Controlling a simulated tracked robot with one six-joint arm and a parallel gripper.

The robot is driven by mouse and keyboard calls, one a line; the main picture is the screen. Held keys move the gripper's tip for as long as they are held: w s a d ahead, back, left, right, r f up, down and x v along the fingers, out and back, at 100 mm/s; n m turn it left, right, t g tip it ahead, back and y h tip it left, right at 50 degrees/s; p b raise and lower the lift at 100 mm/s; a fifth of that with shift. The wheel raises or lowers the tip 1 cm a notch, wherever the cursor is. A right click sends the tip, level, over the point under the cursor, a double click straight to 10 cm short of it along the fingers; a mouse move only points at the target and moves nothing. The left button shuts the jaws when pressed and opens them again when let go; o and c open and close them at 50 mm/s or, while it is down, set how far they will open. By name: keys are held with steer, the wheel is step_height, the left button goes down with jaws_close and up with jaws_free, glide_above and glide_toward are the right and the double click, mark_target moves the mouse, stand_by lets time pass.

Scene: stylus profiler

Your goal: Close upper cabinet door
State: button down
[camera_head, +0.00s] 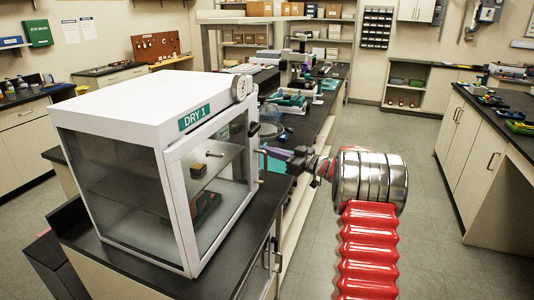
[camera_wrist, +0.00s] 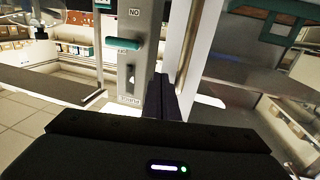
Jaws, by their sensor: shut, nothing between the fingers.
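The white dry cabinet (camera_head: 140,98) labelled DRY 1 stands on the dark bench at left. Its glass-fronted door (camera_head: 178,205) has a white frame and faces right; it looks shut or almost shut, and I cannot tell if a small gap remains. My gripper (camera_head: 291,161) is shut and empty, just right of that far edge. In the wrist view my gripper (camera_wrist: 166,84) has its fingers together beside a pale upright edge (camera_wrist: 180,42). Whether they touch it is unclear.
The dark bench (camera_head: 325,97) runs back beyond the cabinet, carrying several instruments. The grey floor (camera_head: 425,210) is clear between the benches. The wrist view shows a grey post (camera_wrist: 130,75) with a teal part left of the fingers.

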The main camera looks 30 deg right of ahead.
steer(key=w+d+v, duration=0.1)
steer(key=d+v, duration=0.1)
steer(key=v, duration=1)
steer(key=shift+w+d+f, duration=0.15)
steer(key=shift+d+f, duration=0.1)
steer(key=shift+d, duration=0.05)
